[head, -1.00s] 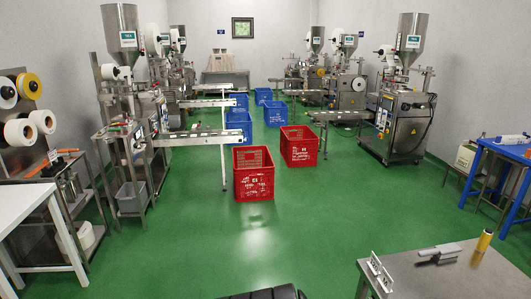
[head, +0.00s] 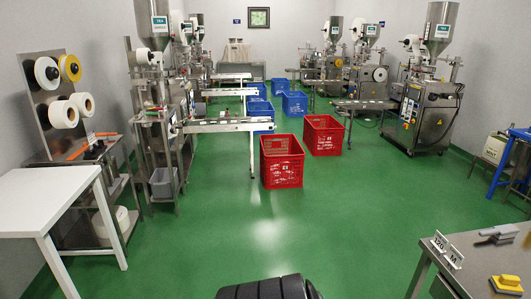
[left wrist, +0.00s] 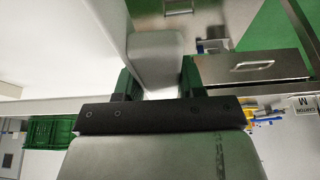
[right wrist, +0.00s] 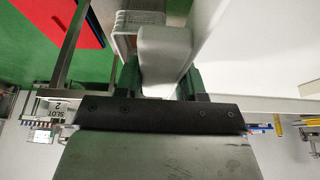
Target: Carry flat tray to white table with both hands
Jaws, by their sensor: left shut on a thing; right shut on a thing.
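The white table (head: 55,195) stands at the lower left in the head view, its top bare where it shows. The flat tray is out of the head view; its pale body fills part of the left wrist view (left wrist: 60,45) and of the right wrist view (right wrist: 250,50). My left gripper (left wrist: 157,80) is shut on a rounded pale grip of the tray. My right gripper (right wrist: 160,82) is shut on a like grip at the tray's other side. Most of the tray is cut off by the frames.
A grey metal table (head: 475,262) with label stands and a yellow-handled tool (head: 508,284) is at the lower right. A rack with tape rolls (head: 62,113) stands behind the white table. Red crates (head: 281,162) and packing machines lie ahead. The green floor (head: 215,235) between is clear.

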